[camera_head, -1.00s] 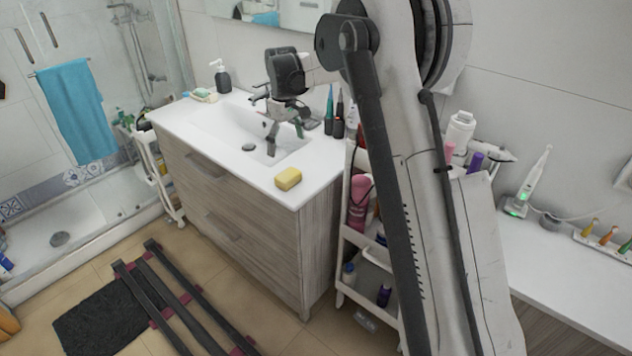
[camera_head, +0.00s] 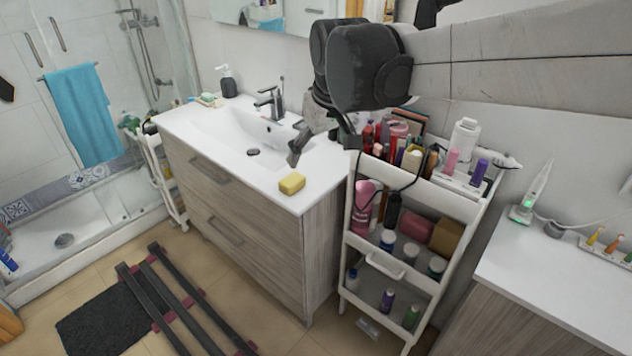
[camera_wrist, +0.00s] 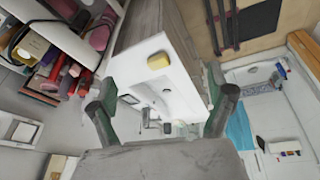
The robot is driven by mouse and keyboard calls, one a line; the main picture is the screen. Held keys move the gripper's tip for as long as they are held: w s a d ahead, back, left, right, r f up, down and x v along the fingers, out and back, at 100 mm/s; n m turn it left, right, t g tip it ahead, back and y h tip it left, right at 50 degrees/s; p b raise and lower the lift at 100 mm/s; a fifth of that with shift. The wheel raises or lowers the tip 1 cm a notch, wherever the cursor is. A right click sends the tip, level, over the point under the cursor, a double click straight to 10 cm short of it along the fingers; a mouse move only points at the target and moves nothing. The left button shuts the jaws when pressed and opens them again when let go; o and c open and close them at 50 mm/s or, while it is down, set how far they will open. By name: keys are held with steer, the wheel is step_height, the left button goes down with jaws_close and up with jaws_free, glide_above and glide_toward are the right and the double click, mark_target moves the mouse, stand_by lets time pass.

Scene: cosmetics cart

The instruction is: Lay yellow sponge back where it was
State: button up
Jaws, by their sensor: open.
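The yellow sponge (camera_head: 291,183) lies flat on the front right corner of the white sink counter (camera_head: 237,190). In the wrist view the sponge (camera_wrist: 158,61) shows beyond and between my spread fingers. My gripper (camera_head: 296,150) is open and empty. It hangs above the right side of the sink, behind the sponge in the head view and apart from it. In the wrist view both fingertips of my gripper (camera_wrist: 162,78) are visible, with nothing held between them.
The white cart (camera_head: 413,215), full of bottles and boxes, stands just right of the sink cabinet (camera_head: 240,215). A faucet (camera_head: 270,100) and a soap dispenser (camera_head: 227,82) are at the counter's back. The counter around the sponge is clear. A white side table (camera_head: 560,275) is at right.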

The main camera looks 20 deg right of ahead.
steer(key=s+f+m+t, duration=0.1)
steer(key=s+f, duration=0.1)
steer(key=s, duration=0.7)
steer(key=s+f+m+t, duration=0.1)
steer(key=s+f+t, duration=0.1)
steer(key=s, duration=0.6)
steer(key=shift+s+f, duration=0.35)
steer(key=shift+f, duration=0.5)
step_height(320, 180, down, 5)
steer(key=b, duration=0.4)
steer(key=shift+r+b, duration=0.15)
steer(key=shift+b, duration=0.25)
